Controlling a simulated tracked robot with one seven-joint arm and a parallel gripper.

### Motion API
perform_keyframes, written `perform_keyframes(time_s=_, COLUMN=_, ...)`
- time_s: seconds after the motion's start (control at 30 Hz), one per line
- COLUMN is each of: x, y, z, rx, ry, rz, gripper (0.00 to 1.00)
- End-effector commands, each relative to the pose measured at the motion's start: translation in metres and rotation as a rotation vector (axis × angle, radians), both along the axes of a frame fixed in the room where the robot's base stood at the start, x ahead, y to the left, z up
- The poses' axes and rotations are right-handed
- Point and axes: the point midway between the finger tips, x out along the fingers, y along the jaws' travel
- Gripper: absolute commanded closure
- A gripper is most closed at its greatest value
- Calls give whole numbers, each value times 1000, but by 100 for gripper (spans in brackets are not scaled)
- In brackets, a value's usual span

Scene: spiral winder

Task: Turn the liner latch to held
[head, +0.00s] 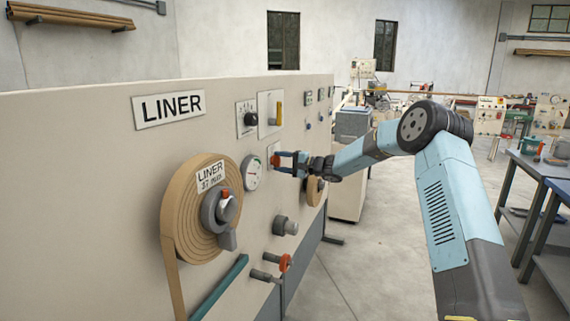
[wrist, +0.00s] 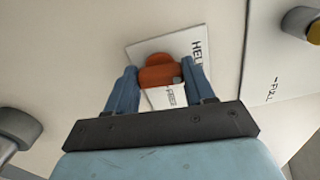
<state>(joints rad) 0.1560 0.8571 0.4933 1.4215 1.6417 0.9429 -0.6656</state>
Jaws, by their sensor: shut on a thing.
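The liner latch is an orange-red knob (wrist: 157,72) on a white label plate (wrist: 140,50) on the panel in the wrist view. Part of the word HELD shows at the plate's right, and a second, small word below the knob is partly covered. My gripper (wrist: 162,75) has its two blue fingers on either side of the knob and is shut on it. In the head view the latch (head: 276,160) shows small at my gripper (head: 283,161), right of the dial gauge. I cannot tell the latch's exact angle.
A LINER roll (head: 185,215) of brown strip is on the panel's left. A round gauge (head: 251,172), a grey knob (head: 285,226) and a red-ended knob (head: 284,262) are near my gripper. A yellow-handled lever (head: 279,112) is above. Open floor (head: 345,265) lies right of the panel.

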Motion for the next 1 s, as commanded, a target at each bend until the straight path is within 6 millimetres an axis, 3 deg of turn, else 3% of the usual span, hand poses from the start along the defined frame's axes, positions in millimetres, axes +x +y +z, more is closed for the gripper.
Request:
perform_keyframes(time_s=0.8, x=-2, y=1, z=-8, rx=-47, ry=-104, rz=5, gripper=77)
perform_keyframes(time_s=0.83, x=-2, y=1, z=-8, rx=-47, ry=-104, rz=4, gripper=45)
perform_keyframes(time_s=1.0, x=-1, y=0, z=-6, rx=-45, ry=-106, rz=1, gripper=29)
